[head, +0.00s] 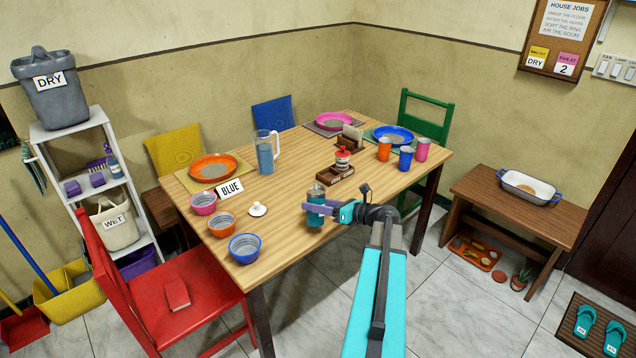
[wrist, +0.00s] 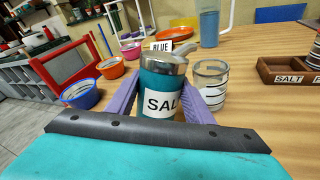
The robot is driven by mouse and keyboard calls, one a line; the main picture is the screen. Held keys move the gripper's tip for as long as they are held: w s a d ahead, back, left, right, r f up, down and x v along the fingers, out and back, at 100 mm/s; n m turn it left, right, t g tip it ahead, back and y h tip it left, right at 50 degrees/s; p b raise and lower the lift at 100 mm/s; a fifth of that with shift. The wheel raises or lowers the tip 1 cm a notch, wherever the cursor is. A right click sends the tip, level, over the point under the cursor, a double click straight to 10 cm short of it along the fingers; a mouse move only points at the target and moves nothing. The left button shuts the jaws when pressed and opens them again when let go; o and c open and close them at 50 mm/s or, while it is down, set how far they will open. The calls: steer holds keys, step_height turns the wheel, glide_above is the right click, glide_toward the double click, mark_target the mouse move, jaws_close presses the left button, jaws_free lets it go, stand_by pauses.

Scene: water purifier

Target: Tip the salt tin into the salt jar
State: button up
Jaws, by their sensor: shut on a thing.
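The salt tin (wrist: 160,85) is a teal cylinder with a silver top and a white label whose visible letters read "SAL". My gripper (wrist: 163,103) is shut on it, one purple finger on each side, and the tin is upright. In the head view my gripper (head: 328,212) holds the tin (head: 315,217) over the table's near side. I cannot tell if its base touches the table. A clear glass jar (wrist: 212,72) with a dark-marked label stands just right of the tin in the wrist view, probably the salt jar.
A wooden rack (head: 335,175) labelled SALT holds a red-and-white pot (head: 343,160). A white lid (head: 258,209) lies left of the tin. Pink (head: 204,203), orange (head: 222,223) and blue (head: 245,248) bowls line the left edge. A blue-filled pitcher (head: 267,152) stands farther back.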

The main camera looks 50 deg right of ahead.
mark_target(317, 192)
steer(key=shift+w+d+r, duration=0.1)
steer(key=shift+d+r, duration=0.05)
steer(key=shift+r, duration=0.55)
steer(key=shift+f, duration=0.2)
steer(key=shift+r, duration=0.15)
steer(key=shift+w+d+r+m+p, duration=0.15)
steer(key=shift+r+m+p, duration=0.25)
steer(key=shift+r+p, duration=0.4)
steer(key=shift+w+d+r+m+g+p, duration=0.4)
steer(key=shift+m+g+p, duration=0.25)
steer(key=shift+p, duration=0.9)
stand_by(0.4)
steer(key=shift+w+d+r+m+g+y+p, duration=0.15)
steer(key=shift+r+m+g+p, duration=0.15)
steer(key=shift+p, duration=0.3)
steer(key=shift+s+d+r+m+g+y+p, duration=0.15)
steer(key=shift+m+p, duration=0.1)
steer(key=shift+p, duration=0.35)
stand_by(1.3)
steer(key=shift+w+a+m+p, duration=0.15)
steer(key=shift+m+p, duration=0.15)
steer(key=shift+p, duration=1.15)
steer(key=shift+f+p, duration=0.15)
steer(key=shift+p, duration=0.4)
